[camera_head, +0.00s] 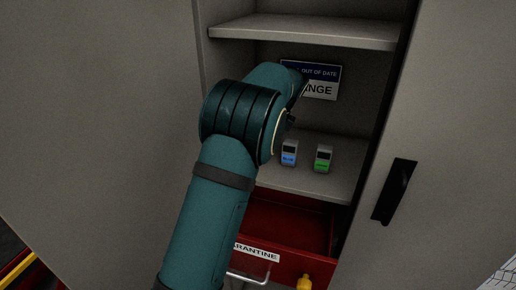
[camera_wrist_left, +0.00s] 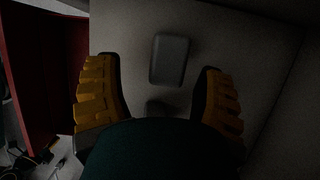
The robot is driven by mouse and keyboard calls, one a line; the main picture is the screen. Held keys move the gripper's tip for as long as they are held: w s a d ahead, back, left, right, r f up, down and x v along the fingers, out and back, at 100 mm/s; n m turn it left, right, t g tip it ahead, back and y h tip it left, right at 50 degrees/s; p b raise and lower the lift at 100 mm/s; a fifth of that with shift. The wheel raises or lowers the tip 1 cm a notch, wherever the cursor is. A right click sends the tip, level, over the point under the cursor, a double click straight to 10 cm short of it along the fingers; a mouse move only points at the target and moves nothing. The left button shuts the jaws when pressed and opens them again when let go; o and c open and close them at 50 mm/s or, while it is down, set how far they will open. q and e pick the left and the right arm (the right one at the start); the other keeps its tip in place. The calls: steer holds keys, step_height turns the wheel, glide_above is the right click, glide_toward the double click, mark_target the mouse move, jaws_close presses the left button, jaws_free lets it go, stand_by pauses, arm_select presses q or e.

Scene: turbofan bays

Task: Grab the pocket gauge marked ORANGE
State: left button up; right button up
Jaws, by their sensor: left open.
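My left arm crosses the head view and its wrist reaches into the cabinet, hiding its own gripper there. In the left wrist view the left gripper (camera_wrist_left: 160,95) is open, its two yellow fingers wide apart. A dark grey block with rounded corners (camera_wrist_left: 171,60) lies beyond and between the fingertips, on a pale surface; no label on it is readable. In the head view a gauge marked BLUE (camera_head: 289,153) and one with a green label (camera_head: 323,158) stand on the shelf right of my wrist. No orange-labelled gauge shows in the head view. My right gripper is not identifiable.
A sign (camera_head: 318,80) on the cabinet's back reads OUT OF DATE and, partly covered, "NGE". An upper shelf (camera_head: 305,31) lies above. Below, a red drawer (camera_head: 290,264) stands open. A yellow part (camera_head: 304,283) shows before it. A door with a black handle (camera_head: 394,191) is right.

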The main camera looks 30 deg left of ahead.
arm_select(q)
steer(key=x, duration=0.2)
steer(key=a+b+x, duration=0.1)
steer(key=x, duration=0.1)
steer(key=shift+w+f, duration=0.1)
steer(key=shift+w, duration=0.05)
steer(key=shift+c, duration=0.2)
jaws_close()
